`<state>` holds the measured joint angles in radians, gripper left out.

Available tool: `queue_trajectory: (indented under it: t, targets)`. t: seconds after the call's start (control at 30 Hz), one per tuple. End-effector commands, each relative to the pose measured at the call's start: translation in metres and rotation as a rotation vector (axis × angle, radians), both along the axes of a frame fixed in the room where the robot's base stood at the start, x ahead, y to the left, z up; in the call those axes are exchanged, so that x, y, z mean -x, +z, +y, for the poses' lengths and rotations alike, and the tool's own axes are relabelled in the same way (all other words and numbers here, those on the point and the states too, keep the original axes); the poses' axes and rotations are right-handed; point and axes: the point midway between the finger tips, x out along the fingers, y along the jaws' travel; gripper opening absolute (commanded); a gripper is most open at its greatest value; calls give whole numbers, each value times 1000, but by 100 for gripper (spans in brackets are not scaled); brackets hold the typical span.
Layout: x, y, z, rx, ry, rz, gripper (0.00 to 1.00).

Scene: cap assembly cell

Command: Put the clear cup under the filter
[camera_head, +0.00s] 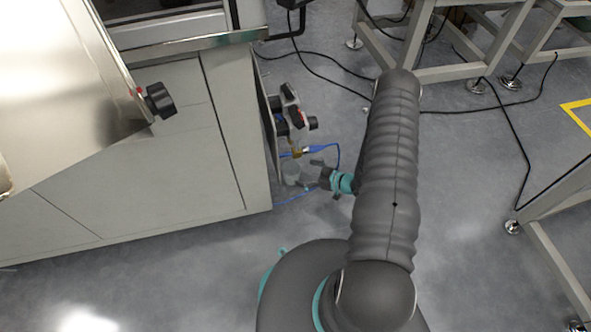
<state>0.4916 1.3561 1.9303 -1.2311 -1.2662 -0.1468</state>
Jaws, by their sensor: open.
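The filter (290,118) is a cluster of black and clear parts with a red detail, mounted on the right side of the pale cabinet. A brass fitting and blue tube (322,149) are at its lower end. A clear cup (291,173), faint and see-through, shows just below the filter and close to the cabinet side. My gripper (311,176), dark with a teal band behind it, is just right of the cup, with its fingers open and pointing left toward it. I cannot tell whether the fingers touch the cup or what supports it.
Black cables (320,75) lie on the grey floor. Metal table frames (440,73) stand at the upper right and right edge. The floor at lower left is clear.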

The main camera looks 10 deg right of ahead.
Motion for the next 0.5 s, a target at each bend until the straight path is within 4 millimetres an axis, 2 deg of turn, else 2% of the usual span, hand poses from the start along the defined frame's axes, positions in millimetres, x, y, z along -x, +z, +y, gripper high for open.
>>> queue_trajectory:
  t: [0.1, 0.3, 0.5]
  targets:
    - [15, 9, -17, 0, -5, 0, 99]
    - [32, 17, -34, 1, -2, 1, 99]
    - [34, 24, -41, 19, -2, 2, 99]
